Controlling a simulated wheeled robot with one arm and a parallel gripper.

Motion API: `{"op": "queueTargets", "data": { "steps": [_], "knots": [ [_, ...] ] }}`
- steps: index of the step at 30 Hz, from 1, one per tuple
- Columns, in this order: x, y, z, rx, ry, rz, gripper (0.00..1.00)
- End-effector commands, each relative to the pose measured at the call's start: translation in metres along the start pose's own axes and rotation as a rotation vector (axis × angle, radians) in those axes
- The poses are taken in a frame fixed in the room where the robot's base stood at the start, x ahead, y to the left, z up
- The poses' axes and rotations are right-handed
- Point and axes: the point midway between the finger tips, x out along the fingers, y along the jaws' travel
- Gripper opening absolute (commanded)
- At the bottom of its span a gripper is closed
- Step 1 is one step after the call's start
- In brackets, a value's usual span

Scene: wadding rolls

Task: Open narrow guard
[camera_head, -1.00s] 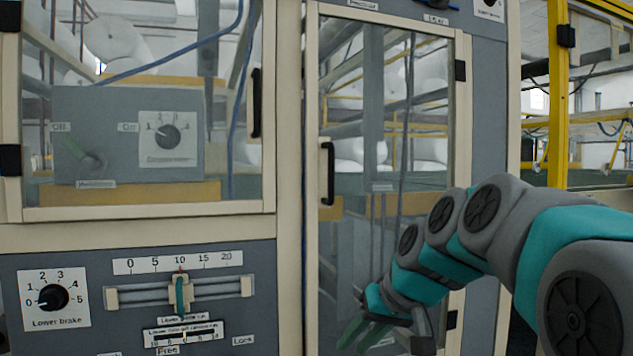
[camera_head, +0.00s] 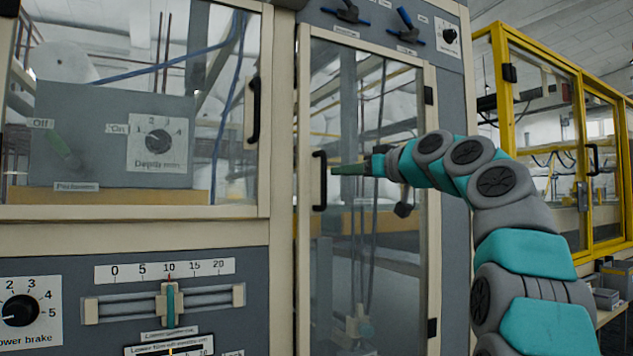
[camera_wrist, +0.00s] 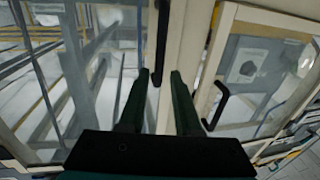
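The narrow guard (camera_head: 375,250) is a tall glass door in a cream frame at the middle of the head view, and it looks closed. Its black vertical handle (camera_head: 320,181) is on the door's left side. My gripper (camera_head: 334,170) is just right of this handle at mid-height, fingers pointing left. In the wrist view my gripper (camera_wrist: 161,76) has its two dark green fingers apart. A black handle (camera_wrist: 162,38), apparently the narrow guard's, lies ahead, its near end between the fingertips. I cannot tell whether they touch.
Left of the narrow guard is a wider glass guard (camera_head: 100,195) with its own black handle (camera_head: 254,110), also in the wrist view (camera_wrist: 216,106). A grey panel with a slider (camera_head: 170,303) and a lower brake knob (camera_head: 20,311) sits below it. A yellow-framed enclosure (camera_head: 500,95) stands at right.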

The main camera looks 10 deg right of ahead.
Motion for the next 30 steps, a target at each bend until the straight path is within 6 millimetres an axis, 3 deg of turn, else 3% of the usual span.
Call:
{"op": "queueTargets", "data": {
  "steps": [14, 21, 30],
  "knots": [
    [0.025, 0.001, -0.002, -0.007, 0.005, 0.001, 0.32],
    [0.065, 0.002, -0.004, -0.003, 0.002, 0.001, 0.32],
    [0.078, 0.0, -0.001, -0.004, 0.003, -0.001, 0.32]
  ]
}}
